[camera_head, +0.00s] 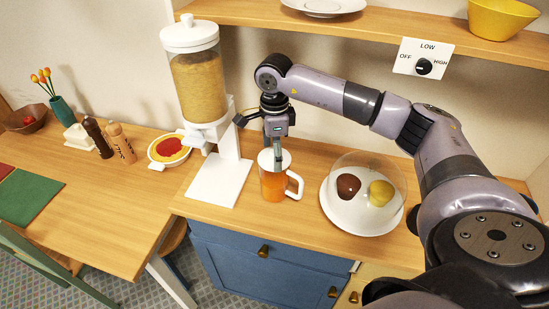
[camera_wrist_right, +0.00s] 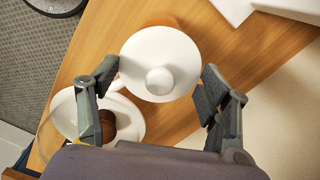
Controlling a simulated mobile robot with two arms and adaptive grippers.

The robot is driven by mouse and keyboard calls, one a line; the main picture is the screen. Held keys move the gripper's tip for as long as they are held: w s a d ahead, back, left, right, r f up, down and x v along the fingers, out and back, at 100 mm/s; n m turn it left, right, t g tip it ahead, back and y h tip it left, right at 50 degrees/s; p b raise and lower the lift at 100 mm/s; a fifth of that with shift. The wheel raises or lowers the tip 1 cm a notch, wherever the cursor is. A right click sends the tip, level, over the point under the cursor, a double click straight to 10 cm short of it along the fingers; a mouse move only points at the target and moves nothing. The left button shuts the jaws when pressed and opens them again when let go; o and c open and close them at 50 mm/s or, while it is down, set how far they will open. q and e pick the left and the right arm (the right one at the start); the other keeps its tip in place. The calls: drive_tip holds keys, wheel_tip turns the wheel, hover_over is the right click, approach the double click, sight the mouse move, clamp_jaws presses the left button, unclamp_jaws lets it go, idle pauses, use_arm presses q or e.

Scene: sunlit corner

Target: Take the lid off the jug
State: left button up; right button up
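The jug (camera_head: 274,187) stands upright on the wooden counter, with orange liquid inside and a white handle on its right. Its white round lid (camera_wrist_right: 160,50) with a round knob (camera_wrist_right: 160,80) is on top, seen from above in the right wrist view. In the head view the lid (camera_head: 266,160) is partly hidden by my right gripper (camera_head: 277,150), which points down just over it. In the wrist view my right gripper (camera_wrist_right: 158,76) is open, its fingers on either side of the knob with gaps. My left gripper is not in view.
A cereal dispenser (camera_head: 198,85) stands close left of the jug. A white plate (camera_head: 365,222) with two fruit-like things under a clear dome is to the right. A shelf (camera_head: 360,22) runs above, with a knob panel (camera_head: 423,59) below it.

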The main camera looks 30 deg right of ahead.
drive_tip(key=shift+s+a, duration=0.1)
drive_tip(key=shift+s, duration=0.15)
drive_tip(key=c, duration=1)
drive_tip(key=shift+f, duration=0.1)
drive_tip(key=c, duration=0.6)
